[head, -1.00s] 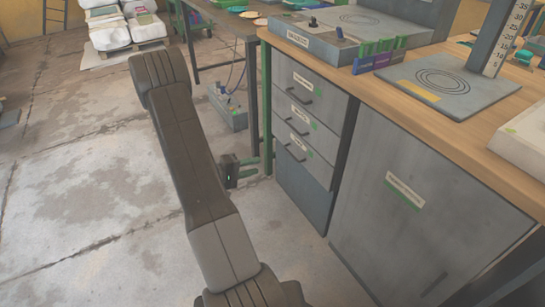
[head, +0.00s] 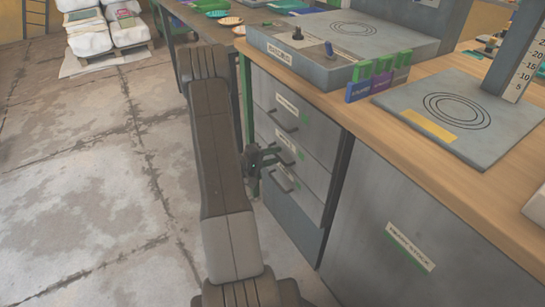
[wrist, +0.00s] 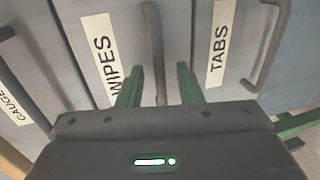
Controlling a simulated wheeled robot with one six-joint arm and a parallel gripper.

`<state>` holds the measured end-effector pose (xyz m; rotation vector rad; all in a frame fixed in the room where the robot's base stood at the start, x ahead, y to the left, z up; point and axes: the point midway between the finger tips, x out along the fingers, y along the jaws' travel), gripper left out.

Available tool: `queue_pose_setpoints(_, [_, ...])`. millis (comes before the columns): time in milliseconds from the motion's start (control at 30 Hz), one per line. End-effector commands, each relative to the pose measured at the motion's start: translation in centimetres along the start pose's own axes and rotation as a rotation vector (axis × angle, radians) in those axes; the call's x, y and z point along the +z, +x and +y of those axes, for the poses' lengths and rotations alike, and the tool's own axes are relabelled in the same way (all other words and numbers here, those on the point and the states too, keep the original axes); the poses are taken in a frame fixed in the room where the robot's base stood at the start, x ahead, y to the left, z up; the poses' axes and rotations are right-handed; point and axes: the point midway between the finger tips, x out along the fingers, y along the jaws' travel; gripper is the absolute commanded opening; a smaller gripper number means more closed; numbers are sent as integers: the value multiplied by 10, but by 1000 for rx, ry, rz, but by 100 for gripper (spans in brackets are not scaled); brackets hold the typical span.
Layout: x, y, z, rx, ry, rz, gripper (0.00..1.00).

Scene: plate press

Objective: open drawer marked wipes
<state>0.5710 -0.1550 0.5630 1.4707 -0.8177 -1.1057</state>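The wipes drawer (wrist: 118,25) is a grey front in the wrist view, its white label reading WIPES, with a dark bar handle (wrist: 153,40) to the right of the label. My gripper (wrist: 158,85) is open, its two green fingers on either side of the near end of that handle. No contact shows. In the head view my gripper (head: 267,157) is at the middle of the drawer stack and partly covers it. The drawers look shut.
The tabs drawer (wrist: 240,25) and the gauge drawer (wrist: 15,75) flank the wipes drawer in the wrist view. A wooden worktop (head: 350,115) overhangs the drawers. A larger cabinet (head: 400,210) stands right. Open concrete floor (head: 90,200) lies left.

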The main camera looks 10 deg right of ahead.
Motion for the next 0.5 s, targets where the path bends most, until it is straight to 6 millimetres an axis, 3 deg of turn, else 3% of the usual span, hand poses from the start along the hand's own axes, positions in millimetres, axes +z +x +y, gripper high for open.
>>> queue_pose_setpoints(67, [0,0,0,0,0,0,30])
queue_pose_setpoints(200, [0,0,0,0,0,0,3])
queue_pose_setpoints(233, [0,0,0,0,0,0,0])
queue_pose_setpoints(500, [0,-2,-1,0,0,1,0])
